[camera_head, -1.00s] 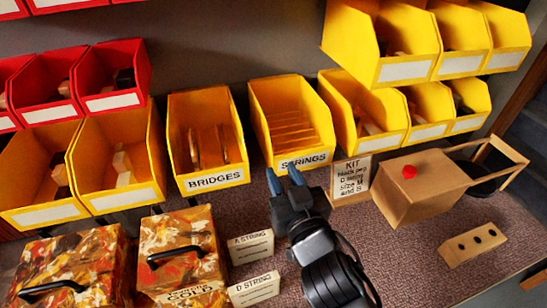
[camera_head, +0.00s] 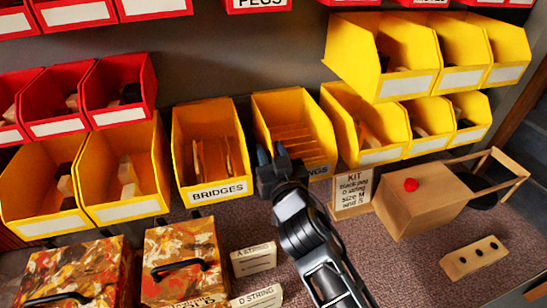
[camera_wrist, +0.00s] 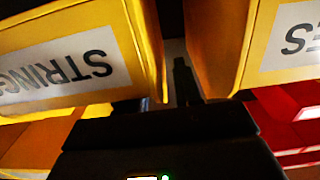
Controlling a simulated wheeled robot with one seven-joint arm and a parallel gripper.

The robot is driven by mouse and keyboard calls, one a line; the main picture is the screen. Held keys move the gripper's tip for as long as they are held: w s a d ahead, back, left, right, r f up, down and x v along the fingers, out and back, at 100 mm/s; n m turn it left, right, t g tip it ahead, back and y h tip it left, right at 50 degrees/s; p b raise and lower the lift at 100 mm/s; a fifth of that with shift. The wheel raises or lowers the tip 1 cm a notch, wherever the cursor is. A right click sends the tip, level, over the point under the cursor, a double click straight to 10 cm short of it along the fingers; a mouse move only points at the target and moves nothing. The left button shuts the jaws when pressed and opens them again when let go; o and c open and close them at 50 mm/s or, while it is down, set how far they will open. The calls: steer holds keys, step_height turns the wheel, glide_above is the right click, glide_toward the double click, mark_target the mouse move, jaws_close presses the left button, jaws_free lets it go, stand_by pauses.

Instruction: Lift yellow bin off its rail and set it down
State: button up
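A yellow bin labelled STRINGS (camera_head: 319,170) hangs in the middle of the wall, with dividers inside. A yellow bin labelled BRIDGES (camera_head: 219,190) hangs to its left, holding thin upright pieces. My gripper (camera_head: 272,154) overlaps the left front of the STRINGS bin and hides part of its label. Its fingertips are apart with nothing seen between them. In the wrist view, the STRINGS bin (camera_wrist: 65,65) is at left and the BRIDGES bin (camera_wrist: 285,40) at right, labels upside down. One finger shows in the gap between them; I cannot tell whether it touches either bin.
More yellow bins (camera_head: 125,185) and red bins (camera_head: 122,90) crowd both sides and above. Below on the bench stand painted boxes (camera_head: 185,250), string cartons (camera_head: 254,260), a KIT card (camera_head: 352,190), a wooden box with a red knob (camera_head: 420,200) and a holed block (camera_head: 474,258).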

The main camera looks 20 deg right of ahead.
steer(key=shift+c, duration=0.5)
jaws_close()
stand_by(0.7)
